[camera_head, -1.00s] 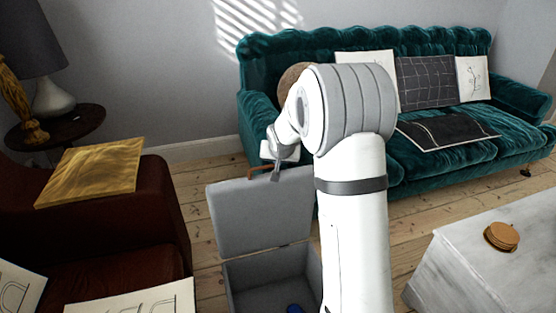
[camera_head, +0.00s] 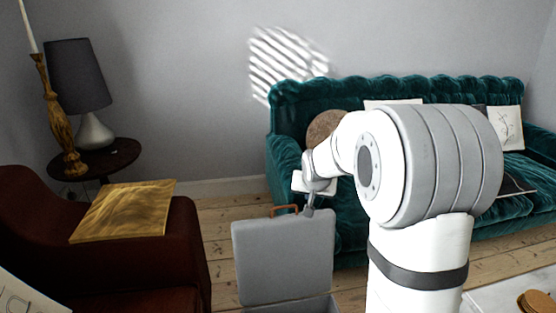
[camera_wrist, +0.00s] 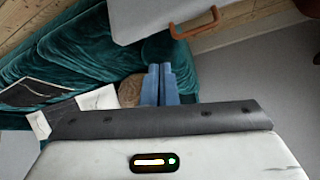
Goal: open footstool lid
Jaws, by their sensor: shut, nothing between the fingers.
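The footstool's grey lid (camera_head: 283,262) stands upright, raised from its box, with a brown handle (camera_head: 284,210) on its top edge. A strip of the grey footstool box (camera_head: 318,303) shows at the bottom of the head view; the rest is cut off. My gripper (camera_head: 308,212) is at the lid's top edge, right of the handle; I cannot tell whether it touches. In the wrist view the lid (camera_wrist: 165,15) and handle (camera_wrist: 195,22) are at the top, apart from my gripper (camera_wrist: 160,68), whose blue fingers are together and empty.
A teal sofa (camera_head: 290,95) stands behind and to the right. A side table (camera_head: 125,155) holds a lamp (camera_head: 75,75). A marble table (camera_head: 495,293) is at lower right.

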